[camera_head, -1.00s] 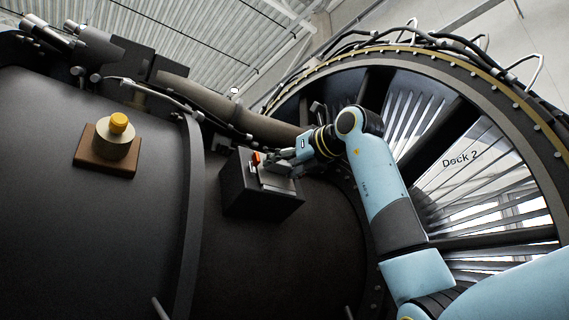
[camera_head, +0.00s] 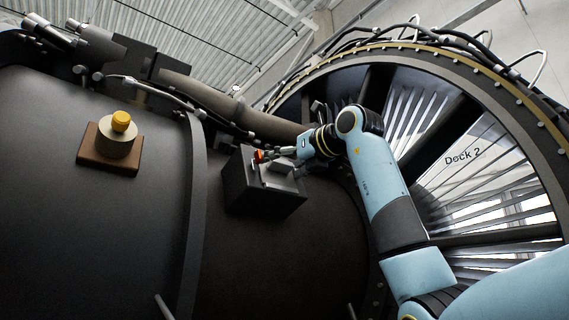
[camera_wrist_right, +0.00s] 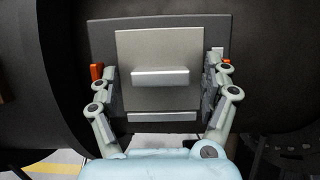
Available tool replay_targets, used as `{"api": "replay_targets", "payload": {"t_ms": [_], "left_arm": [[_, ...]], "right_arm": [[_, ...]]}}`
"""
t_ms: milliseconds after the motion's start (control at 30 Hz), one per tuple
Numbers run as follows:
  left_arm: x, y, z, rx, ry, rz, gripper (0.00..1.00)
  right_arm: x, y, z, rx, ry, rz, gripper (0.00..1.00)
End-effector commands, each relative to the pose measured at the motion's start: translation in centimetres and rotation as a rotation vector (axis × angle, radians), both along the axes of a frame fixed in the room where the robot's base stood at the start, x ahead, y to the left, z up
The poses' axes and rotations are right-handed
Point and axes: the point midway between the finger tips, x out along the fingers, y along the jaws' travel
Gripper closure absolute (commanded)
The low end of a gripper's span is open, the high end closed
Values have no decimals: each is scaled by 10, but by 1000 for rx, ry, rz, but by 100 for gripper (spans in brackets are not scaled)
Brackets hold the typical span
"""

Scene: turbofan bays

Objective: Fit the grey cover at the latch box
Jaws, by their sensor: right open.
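The dark latch box (camera_head: 255,197) sits on the dark engine casing. The grey cover (camera_wrist_right: 160,48), a plate with a raised ledge-like grip (camera_wrist_right: 160,78), lies over the box's face in the right wrist view; I cannot tell whether it is fully seated. An orange latch (camera_wrist_right: 97,72) is at its left and another orange piece (camera_wrist_right: 227,61) at its right, partly behind a finger. My right gripper (camera_wrist_right: 161,88) is open, its fingers spread on either side of the cover, apart from the grip. It also shows at the box in the head view (camera_head: 277,155). My left gripper is not in view.
A brown block with a yellow-capped knob (camera_head: 121,122) stands on the casing at left. Pipes and cables (camera_head: 215,100) run above the box. The bladed fan ring marked Dock 2 (camera_head: 465,160) is at right, behind my right arm. The casing below the box is clear.

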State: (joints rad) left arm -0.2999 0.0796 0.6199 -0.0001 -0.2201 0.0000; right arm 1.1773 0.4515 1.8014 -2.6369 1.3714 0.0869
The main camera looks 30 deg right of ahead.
Motion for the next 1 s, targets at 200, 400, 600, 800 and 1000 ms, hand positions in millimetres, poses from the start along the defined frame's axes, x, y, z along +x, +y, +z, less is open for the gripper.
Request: {"api": "replay_targets", "payload": {"t_ms": [200, 400, 600, 800, 1000], "left_arm": [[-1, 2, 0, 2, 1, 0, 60], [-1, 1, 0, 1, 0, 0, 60], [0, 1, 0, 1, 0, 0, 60], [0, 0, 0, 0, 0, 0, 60], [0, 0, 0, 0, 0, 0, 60]], "right_arm": [[-10, -2, 0, -1, 0, -2, 17], [-51, -6, 0, -5, -2, -5, 17], [-94, -9, -1, -6, 1, -5, 17], [-115, -11, -2, -1, 1, -2, 17], [-119, -10, -2, 1, 1, 0, 17]]}}
